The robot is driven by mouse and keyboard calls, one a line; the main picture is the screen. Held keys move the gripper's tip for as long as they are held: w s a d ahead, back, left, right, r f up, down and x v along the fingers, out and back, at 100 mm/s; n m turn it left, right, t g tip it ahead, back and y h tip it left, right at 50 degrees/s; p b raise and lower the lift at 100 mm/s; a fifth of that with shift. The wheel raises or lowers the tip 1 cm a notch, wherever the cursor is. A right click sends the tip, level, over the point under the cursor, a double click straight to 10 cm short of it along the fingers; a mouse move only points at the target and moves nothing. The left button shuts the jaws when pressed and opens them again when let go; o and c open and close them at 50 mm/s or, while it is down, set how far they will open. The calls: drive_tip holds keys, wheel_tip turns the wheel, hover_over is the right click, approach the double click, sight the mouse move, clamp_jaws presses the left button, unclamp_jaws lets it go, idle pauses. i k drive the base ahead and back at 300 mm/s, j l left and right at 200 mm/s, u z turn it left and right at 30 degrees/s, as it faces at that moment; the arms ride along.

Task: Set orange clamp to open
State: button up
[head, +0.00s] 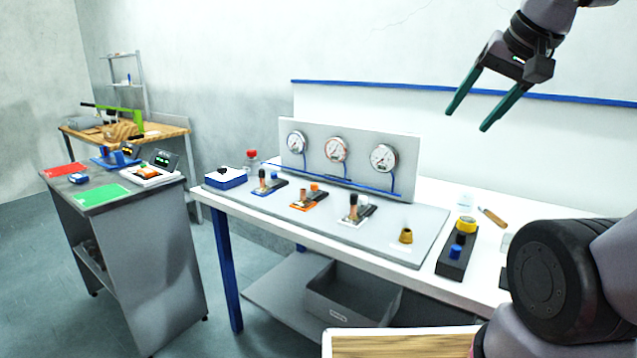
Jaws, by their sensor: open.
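The orange clamp (306,204) is a small toggle clamp with an orange base, the middle one of three in a row on the grey plate (385,238) on the white bench. An upright brown post and a dark handle show on it; it is too small to tell the handle's exact position. A blue-based clamp (267,187) stands to its left and a white-based clamp (356,212) to its right. My gripper (468,117) is open and empty, high above the bench at upper right, well apart from the clamps. Its two green fingers point down and left.
A panel with three gauges (337,149) stands behind the clamps. A brass fitting (406,236) and a dark block with yellow and blue parts (454,258) are to the right. A blue box (226,179) and a red-capped bottle (252,160) are at left. A grey side cabinet (135,255) stands further left.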

sight(313, 187)
drive_tip(key=i+j, duration=0.95)
drive_tip(key=j, duration=0.2)
